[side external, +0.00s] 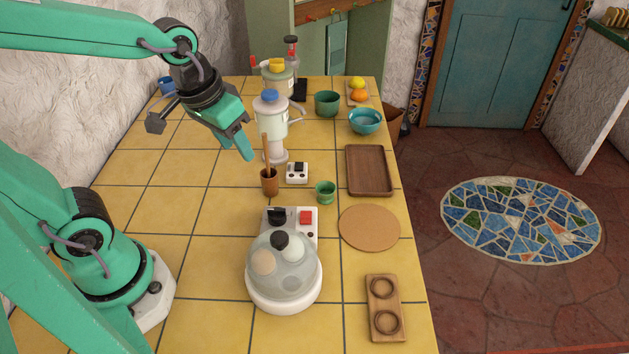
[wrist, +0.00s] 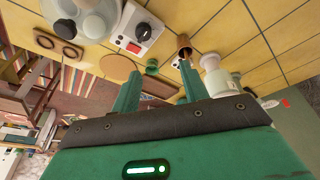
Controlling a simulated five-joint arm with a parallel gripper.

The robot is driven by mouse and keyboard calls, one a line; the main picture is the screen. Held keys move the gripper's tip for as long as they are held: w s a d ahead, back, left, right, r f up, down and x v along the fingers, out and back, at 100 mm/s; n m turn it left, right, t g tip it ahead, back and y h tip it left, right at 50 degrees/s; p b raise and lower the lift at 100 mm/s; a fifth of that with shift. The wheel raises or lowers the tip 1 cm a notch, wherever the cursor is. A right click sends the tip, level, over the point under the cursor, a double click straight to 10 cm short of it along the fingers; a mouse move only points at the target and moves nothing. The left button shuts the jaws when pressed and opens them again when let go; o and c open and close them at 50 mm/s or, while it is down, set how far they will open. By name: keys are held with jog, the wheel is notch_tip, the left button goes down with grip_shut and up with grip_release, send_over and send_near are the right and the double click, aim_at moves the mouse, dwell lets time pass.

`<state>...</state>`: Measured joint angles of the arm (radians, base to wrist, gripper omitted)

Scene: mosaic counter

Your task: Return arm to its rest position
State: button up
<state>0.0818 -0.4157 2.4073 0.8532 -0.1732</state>
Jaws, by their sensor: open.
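My gripper (side external: 243,146) hangs over the yellow tiled counter (side external: 215,215) in the side external view, left of the white grinder with the blue knob. Its green fingers point down and to the right. In the wrist view the two fingers of my gripper (wrist: 158,88) stand apart with nothing between them. My gripper is open and empty. It is above the counter and touches nothing that I can see.
A white grinder (side external: 271,131) and a wooden cup with a stick (side external: 269,182) stand close right of my gripper. A domed egg cooker (side external: 284,266), a brown tray (side external: 369,171), a round cork mat (side external: 369,228) and a two-ring wooden holder (side external: 384,308) stand nearer. The left counter is clear.

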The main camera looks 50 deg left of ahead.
jog(key=s+a+r+m+t, duration=0.1)
jog(key=s+a+r+t, duration=0.1)
jog(key=s+r, duration=0.2)
jog(key=shift+s, duration=0.25)
